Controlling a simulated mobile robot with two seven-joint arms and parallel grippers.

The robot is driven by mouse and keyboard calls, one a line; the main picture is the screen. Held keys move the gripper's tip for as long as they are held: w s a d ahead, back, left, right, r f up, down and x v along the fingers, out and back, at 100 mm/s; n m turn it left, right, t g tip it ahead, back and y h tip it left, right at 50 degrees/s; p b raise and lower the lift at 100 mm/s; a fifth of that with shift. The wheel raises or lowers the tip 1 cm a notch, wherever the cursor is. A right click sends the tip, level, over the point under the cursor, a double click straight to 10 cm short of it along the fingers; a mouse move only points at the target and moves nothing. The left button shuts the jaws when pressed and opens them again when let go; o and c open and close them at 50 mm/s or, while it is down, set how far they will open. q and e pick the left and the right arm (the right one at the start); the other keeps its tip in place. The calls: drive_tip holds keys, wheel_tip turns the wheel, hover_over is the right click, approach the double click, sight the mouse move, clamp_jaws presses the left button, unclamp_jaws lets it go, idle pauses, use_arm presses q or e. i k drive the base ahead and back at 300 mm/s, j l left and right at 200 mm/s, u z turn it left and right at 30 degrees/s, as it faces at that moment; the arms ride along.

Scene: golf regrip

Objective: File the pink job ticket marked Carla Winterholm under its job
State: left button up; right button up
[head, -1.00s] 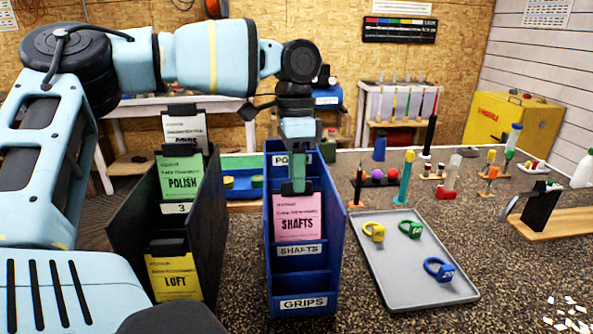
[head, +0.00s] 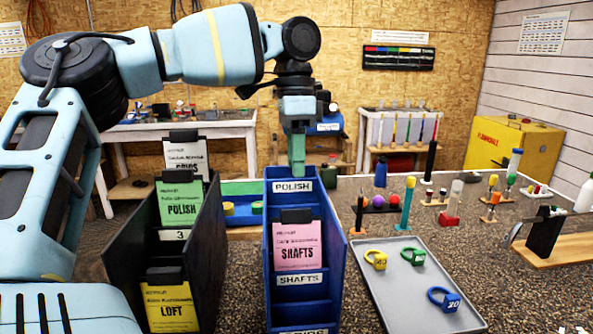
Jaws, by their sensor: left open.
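The pink ticket (head: 297,246), reading SHAFTS with a small name line too fine to read, stands clipped in the blue sorter (head: 341,250). It is in the compartment behind the SHAFTS label (head: 299,280), in front of the POLISH label (head: 292,186). A GRIPS label shows, cut off, at the sorter's front. My left gripper (head: 297,172) is open and empty above the back of the sorter, apart from the ticket. My right gripper is out of view.
A black rack (head: 213,240) left of the sorter holds a white, a green POLISH (head: 181,203) and a yellow LOFT ticket (head: 171,306). A grey tray (head: 400,300) with coloured tags lies right. Bottles and tools stand behind it.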

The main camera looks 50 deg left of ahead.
sight(298, 239)
drive_tip(key=k+j, duration=0.8)
drive_tip(key=j, duration=0.15)
